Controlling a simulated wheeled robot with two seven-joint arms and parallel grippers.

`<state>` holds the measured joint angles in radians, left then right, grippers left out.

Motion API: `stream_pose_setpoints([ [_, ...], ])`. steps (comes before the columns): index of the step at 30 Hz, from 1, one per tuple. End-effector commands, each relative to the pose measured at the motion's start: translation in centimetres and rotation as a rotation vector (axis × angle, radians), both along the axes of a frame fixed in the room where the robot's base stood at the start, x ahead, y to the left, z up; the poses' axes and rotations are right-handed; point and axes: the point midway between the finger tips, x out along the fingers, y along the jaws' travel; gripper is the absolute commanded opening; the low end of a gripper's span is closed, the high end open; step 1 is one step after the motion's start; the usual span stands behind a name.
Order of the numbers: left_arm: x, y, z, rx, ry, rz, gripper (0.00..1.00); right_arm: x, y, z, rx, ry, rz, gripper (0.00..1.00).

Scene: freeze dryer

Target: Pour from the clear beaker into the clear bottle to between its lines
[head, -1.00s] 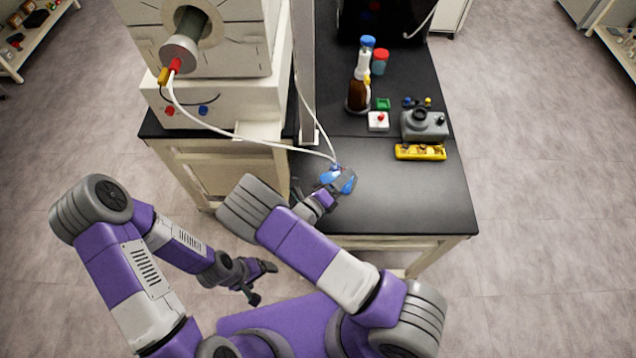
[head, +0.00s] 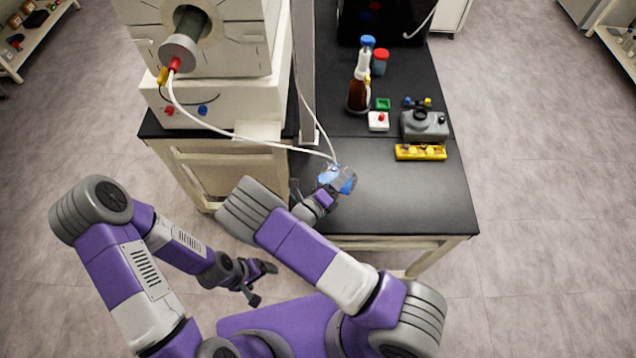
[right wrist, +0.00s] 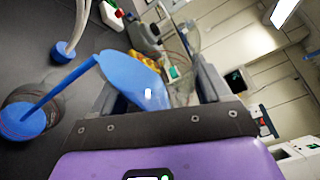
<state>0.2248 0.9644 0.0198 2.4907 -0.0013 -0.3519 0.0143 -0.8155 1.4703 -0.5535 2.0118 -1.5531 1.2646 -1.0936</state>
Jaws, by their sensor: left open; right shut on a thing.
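My right gripper (head: 328,190) is shut on the clear beaker (head: 345,176), above the near left part of the dark bench. In the right wrist view the beaker (right wrist: 183,75) lies tilted between the fingers, with blue liquid at its lip. A thin blue stream runs from the lip to a blue disc of liquid inside a dark, see-through round shape, which looks like the clear bottle (right wrist: 45,92). In the head view the hand and beaker largely hide the bottle. My left gripper (head: 265,283) is open and empty, low beside the bench.
A white tube ends in a blue stopper (right wrist: 64,53) close to the stream. A brown bottle (head: 357,97), a red-capped jar (head: 380,62), a grey device (head: 424,125) and a yellow rack (head: 420,153) stand farther back. The bench's front right is clear.

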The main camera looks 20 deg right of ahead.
Motion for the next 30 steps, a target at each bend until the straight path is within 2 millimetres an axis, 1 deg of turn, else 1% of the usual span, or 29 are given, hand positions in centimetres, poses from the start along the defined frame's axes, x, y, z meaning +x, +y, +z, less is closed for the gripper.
stream_pose_setpoints([
  [30, 0.0, 0.0, -0.36, 0.0, 0.0, 0.0, 0.85, 0.05, 0.05, -0.12, -0.036, 0.019, -0.001, 0.4],
])
